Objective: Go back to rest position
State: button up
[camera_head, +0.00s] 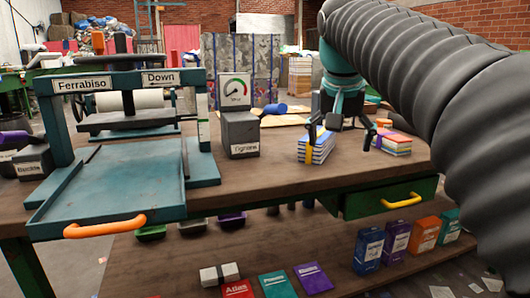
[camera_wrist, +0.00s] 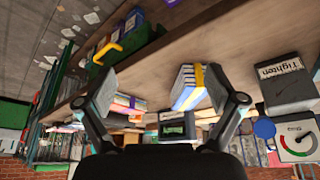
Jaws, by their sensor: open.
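My gripper (camera_head: 343,138) is open above the wooden workbench (camera_head: 275,165), at the end of my grey ribbed arm. Its two fingers stand wide apart in the wrist view (camera_wrist: 160,90), with nothing held between them. In the head view, a bundle of blue and white books with a yellow strap (camera_head: 318,148) is by the left finger. It also shows between the fingers in the wrist view (camera_wrist: 187,90), which is upside down. A second bundle with a purple strap (camera_head: 394,143) is by the right finger. I cannot tell whether either finger touches a bundle.
A blue press (camera_head: 120,150) labelled Ferrabiso and Down, with a tray and orange handle, stands at left. A dial gauge box (camera_head: 239,130) stands right of it. A green drawer (camera_head: 390,198) with yellow handle is under the bench. Several boxes (camera_head: 397,240) line the lower shelf.

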jog(key=s+d+f+n+t+y+p, duration=0.1)
jog(key=s+f+n+p, duration=0.1)
jog(key=s+f, duration=1.9)
notch_tip(320, 180, down, 2)
jog(key=shift+d+f+n, duration=0.15)
jog(key=shift+n, duration=0.75)
